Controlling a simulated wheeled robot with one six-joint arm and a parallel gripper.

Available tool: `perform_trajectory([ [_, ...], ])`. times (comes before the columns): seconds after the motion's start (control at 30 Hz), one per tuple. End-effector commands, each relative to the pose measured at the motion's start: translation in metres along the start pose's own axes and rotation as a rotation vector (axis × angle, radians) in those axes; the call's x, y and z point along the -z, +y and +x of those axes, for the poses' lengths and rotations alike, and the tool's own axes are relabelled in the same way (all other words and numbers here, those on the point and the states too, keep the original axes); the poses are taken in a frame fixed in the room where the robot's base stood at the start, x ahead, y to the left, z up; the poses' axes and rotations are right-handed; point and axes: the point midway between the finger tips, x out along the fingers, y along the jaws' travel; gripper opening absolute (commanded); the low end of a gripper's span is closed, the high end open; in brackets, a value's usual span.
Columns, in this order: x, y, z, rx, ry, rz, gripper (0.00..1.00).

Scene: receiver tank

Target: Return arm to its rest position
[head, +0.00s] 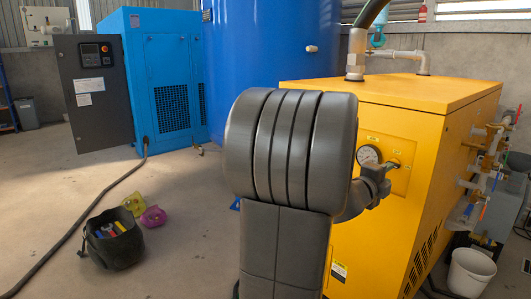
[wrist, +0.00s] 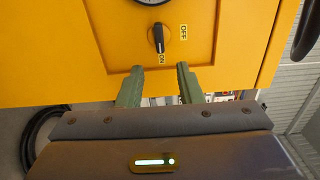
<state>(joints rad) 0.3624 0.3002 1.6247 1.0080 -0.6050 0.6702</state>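My gripper (wrist: 160,70) has its two green fingers apart, with nothing between them. In the wrist view it is close to the yellow cabinet's front panel (wrist: 215,40), beside a black rotary switch (wrist: 158,38). The switch handle lines up with the ON label (wrist: 162,58); the OFF label (wrist: 184,36) is to its right. The fingertips look apart from the switch. In the head view my arm (head: 290,150) stretches forward and hides part of the yellow cabinet (head: 450,130); my gripper (head: 378,185) shows partly, below the round gauge (head: 369,154).
A blue machine (head: 160,75) with a dark panel (head: 92,95) and a blue tank (head: 260,50) stand behind. A black tool bag (head: 112,240) and a hose (head: 75,225) lie on the floor at left. Valves (head: 485,150) and a white bucket (head: 470,272) are at right.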

Motion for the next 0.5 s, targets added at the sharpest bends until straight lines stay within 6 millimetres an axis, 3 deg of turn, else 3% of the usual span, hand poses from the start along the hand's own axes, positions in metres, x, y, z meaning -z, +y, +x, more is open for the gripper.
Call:
perform_trajectory([
  [0.2, 0.001, 0.001, 0.040, 0.000, 0.002, -0.001, 0.33],
  [0.5, 0.000, 0.000, 0.062, 0.001, 0.000, 0.000, 0.33],
])
